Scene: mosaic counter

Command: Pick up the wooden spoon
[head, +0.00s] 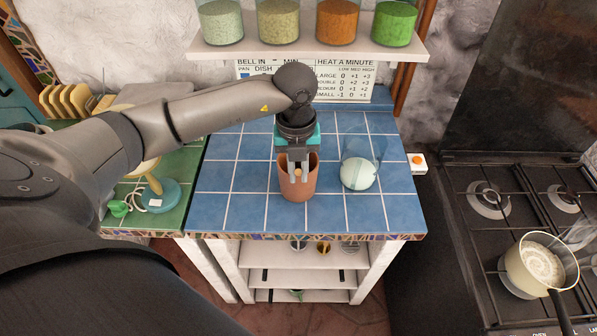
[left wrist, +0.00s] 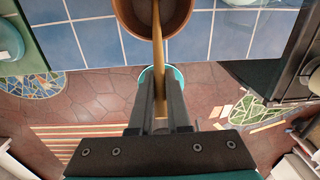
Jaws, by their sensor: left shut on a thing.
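The wooden spoon (left wrist: 158,45) shows in the left wrist view as a thin light-brown handle. It runs from inside the terracotta pot (head: 298,190) to between my left gripper's fingers. The pot stands on the blue-tiled counter (head: 232,205) in the head view, and its rim is at the top of the left wrist view (left wrist: 122,14). My left gripper (head: 298,178) points down at the pot's mouth, shut on the spoon handle. In the head view only the handle's tip (head: 299,172) shows between the fingers. The spoon's lower end is hidden. My right gripper is not in view.
A glass vessel with white contents (head: 358,174) stands just right of the pot. A shelf (head: 310,51) with several jars hangs behind. The stove with a cream pan (head: 520,275) is at right. A green-tiled counter (head: 180,215) with a blue-based item is at left.

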